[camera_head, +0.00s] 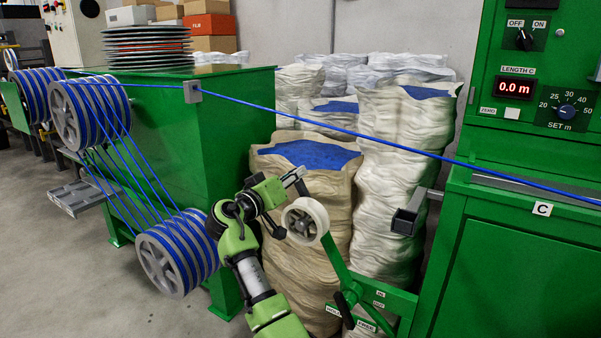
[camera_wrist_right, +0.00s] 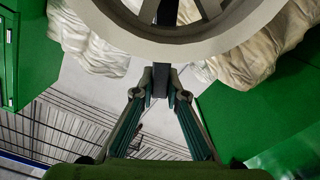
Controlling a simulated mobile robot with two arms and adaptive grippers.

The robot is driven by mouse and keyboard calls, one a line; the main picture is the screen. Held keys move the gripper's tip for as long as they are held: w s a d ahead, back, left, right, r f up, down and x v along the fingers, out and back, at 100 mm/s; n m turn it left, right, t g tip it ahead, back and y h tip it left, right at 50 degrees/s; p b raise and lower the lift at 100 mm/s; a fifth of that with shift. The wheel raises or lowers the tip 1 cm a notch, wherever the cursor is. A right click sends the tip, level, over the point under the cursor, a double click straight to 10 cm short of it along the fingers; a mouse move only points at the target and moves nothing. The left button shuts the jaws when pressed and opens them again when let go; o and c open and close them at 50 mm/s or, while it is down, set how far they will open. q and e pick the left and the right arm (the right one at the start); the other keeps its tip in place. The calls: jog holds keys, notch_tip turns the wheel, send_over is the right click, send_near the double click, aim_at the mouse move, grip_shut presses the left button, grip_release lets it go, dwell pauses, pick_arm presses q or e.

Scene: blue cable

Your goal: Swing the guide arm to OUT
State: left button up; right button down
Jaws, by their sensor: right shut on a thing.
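The green guide arm (camera_head: 337,262) leans up and to the left from its low pivot by the green machine. It carries a pale wheel (camera_head: 318,209) at its top end, which also shows large in the right wrist view (camera_wrist_right: 220,32). Small IN and OUT labels (camera_head: 379,305) are on the green bracket at the pivot. My left gripper is not in view.
A blue cable (camera_head: 330,130) runs above the wheel toward the machine. Sacks (camera_head: 385,150) stand close behind. A black lever (camera_head: 343,310) with labels beside it is near the pivot. Cable spools (camera_head: 170,255) stand at the left. A grey bracket (camera_head: 405,220) juts out at right.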

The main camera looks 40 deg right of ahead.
jog(key=shift+w+a+f, duration=0.1)
jog(key=shift+w, duration=0.25)
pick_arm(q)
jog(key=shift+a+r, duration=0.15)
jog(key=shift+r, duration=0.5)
pick_arm(e)
jog(key=shift+w+a, duration=0.1)
jog(key=shift+w, duration=0.05)
jog(key=shift+n, duration=0.3)
jog(key=c, duration=2.1)
grip_release()
jog(key=shift+f, duration=0.1)
jog(key=shift+o, duration=0.6)
jog(key=shift+w+f, duration=0.2)
jog(key=shift+w, duration=0.05)
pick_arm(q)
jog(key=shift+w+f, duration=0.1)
pick_arm(e)
jog(key=shift+s+r, duration=0.1)
jog(key=v, duration=1.2)
